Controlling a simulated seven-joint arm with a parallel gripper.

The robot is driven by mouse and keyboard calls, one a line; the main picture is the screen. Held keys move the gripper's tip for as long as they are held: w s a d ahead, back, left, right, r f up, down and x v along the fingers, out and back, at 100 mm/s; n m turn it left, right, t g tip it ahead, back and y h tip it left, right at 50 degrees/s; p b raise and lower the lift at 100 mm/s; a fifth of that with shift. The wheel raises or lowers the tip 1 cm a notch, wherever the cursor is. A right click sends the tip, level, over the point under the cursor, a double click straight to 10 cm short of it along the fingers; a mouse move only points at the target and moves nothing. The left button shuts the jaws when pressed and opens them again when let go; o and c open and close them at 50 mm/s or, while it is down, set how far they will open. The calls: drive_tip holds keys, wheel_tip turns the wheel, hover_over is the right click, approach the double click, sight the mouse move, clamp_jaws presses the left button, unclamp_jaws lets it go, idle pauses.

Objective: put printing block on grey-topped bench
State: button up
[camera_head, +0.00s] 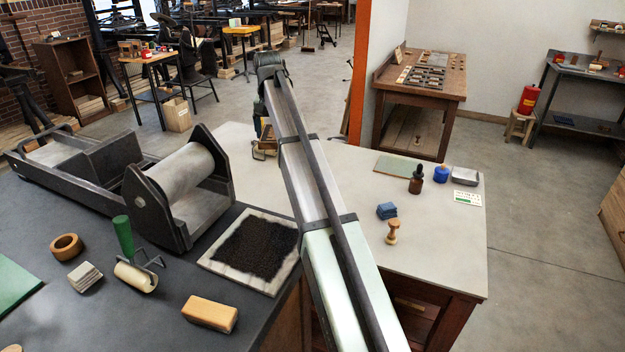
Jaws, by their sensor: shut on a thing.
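My gripper (266,142) hangs at the far end of my arm, small and partly hidden behind the arm. It is shut on a small wooden piece (258,155), which looks like the printing block. The grey-topped bench (440,235) has a pale top and wooden legs and stands in the middle and right. The gripper is over or close to the bench's far left part. Whether the held block touches the top or hangs just above it, I cannot tell.
The dark bench (150,300) on the left holds a roller press (180,185), an ink tray (250,250), a green-handled roller (130,260) and a tan block (210,314). A blue block (387,211), wooden stamp (392,232) and bottles (416,180) stand right of my arm.

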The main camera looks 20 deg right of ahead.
sight(279, 204)
wheel_tip(279, 204, down, 26)
drive_tip(key=shift+r, duration=0.15)
idle(0.5)
drive_tip(key=o, duration=1.1)
wheel_tip(279, 204, up, 12)
drive_tip(key=s, duration=0.1)
drive_tip(key=shift+s+a, duration=0.15)
drive_tip(key=shift+a, duration=0.15)
